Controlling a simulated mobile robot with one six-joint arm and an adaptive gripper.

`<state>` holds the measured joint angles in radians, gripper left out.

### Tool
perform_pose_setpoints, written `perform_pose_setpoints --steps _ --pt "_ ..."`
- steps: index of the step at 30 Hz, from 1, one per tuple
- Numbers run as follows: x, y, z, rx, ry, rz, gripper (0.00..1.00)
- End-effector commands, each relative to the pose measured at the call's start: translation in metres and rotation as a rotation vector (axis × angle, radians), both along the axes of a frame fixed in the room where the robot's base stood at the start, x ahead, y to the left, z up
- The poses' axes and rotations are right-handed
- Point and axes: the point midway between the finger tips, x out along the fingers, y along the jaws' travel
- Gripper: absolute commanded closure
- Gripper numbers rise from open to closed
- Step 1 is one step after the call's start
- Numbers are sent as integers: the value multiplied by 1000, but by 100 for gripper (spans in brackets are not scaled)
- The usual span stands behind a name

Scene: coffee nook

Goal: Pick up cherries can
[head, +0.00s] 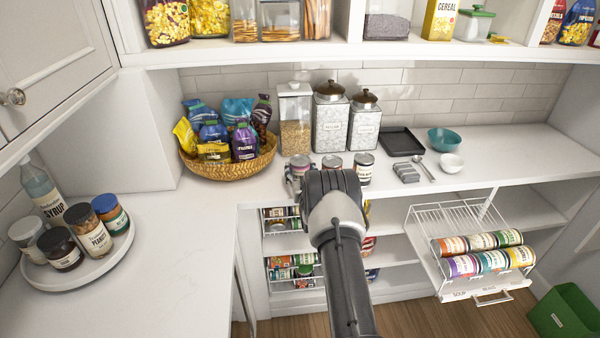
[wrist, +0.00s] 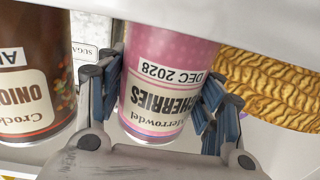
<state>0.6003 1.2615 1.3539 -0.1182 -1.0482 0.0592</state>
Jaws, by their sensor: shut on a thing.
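The cherries can (wrist: 165,75) is pink with a pale label. It appears upside down in the wrist view, with "CHERRIES" and "DEC 2028" on it. My gripper (wrist: 163,88) is shut on it, with one blue-padded finger against each side. In the head view my gripper (head: 328,186) is at the counter's front edge, by a short row of cans, and hides part of them. I cannot tell there whether the can touches the counter.
A brown onion can (wrist: 30,75) stands close beside the held can. A wicker basket (head: 215,172) of snack bags is to the left. Canisters (head: 330,125) stand behind. A wire rack (head: 440,225) of cans sticks out at right. Counter (head: 530,150) is clear at far right.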

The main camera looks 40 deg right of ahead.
Motion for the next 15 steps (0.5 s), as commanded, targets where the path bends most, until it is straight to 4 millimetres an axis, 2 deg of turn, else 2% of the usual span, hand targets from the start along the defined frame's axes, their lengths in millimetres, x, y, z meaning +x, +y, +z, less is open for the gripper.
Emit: perform_pose_setpoints --steps 8,11,15 --pt "1 0 16 -2 -4 0 77" --pt "1 0 31 -3 -5 0 77" --pt "1 -1 64 -4 -7 0 77"
